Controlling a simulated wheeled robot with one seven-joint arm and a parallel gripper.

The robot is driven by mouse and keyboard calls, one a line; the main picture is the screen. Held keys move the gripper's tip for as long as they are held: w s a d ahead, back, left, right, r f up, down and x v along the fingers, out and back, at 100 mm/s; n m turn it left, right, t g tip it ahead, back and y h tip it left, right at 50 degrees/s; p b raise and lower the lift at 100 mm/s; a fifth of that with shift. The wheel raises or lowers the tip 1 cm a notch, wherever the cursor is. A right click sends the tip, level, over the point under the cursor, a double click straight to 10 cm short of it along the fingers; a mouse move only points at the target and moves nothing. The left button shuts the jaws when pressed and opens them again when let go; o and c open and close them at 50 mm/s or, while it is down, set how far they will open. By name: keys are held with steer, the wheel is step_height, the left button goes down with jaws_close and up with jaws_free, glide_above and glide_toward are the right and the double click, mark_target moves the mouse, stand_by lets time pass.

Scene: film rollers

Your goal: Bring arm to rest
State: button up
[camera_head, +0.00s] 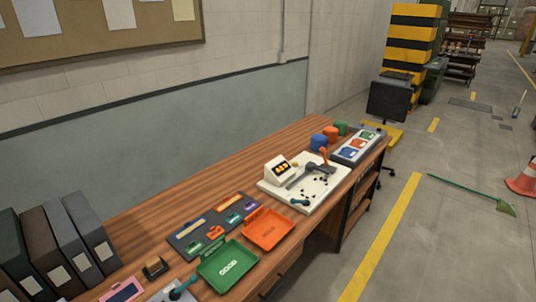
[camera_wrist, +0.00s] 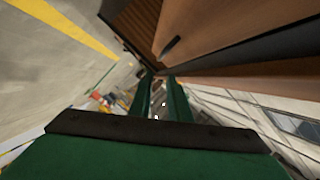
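My gripper (camera_wrist: 160,80) shows in the wrist view as two dark green fingers reaching away from a broad green body. The fingers stand apart with a visible gap, and nothing is seen between them. The wrist view is tilted. The wooden desk (camera_wrist: 205,30) fills its upper right, close by; I cannot tell the exact distance. In the head view my arm and gripper are not seen. The long wooden desk (camera_head: 180,205) runs along the wall there.
On the desk are a green tray (camera_head: 228,272), an orange tray (camera_head: 265,232), a white device (camera_head: 282,168) on a pale board and, at left, several binders (camera_head: 65,245). A chair (camera_head: 388,105) stands past the desk. Open floor (camera_head: 430,245) lies right, with a green broom and a cone (camera_head: 524,182).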

steer(key=s+r+n+y, duration=0.2)
steer(key=s+r+n, duration=0.3)
steer(key=s, duration=0.7)
steer(key=s+r+n+y, duration=0.2)
steer(key=s+r+n, duration=0.3)
steer(key=s, duration=0.8)
steer(key=s+r+n+y, duration=0.1)
steer(key=s+r+n, duration=0.4)
steer(key=s+r, duration=0.4)
steer(key=shift+s+d+r+y, duration=0.3)
steer(key=shift+s+y, duration=0.1)
steer(key=shift+s, duration=1.6)
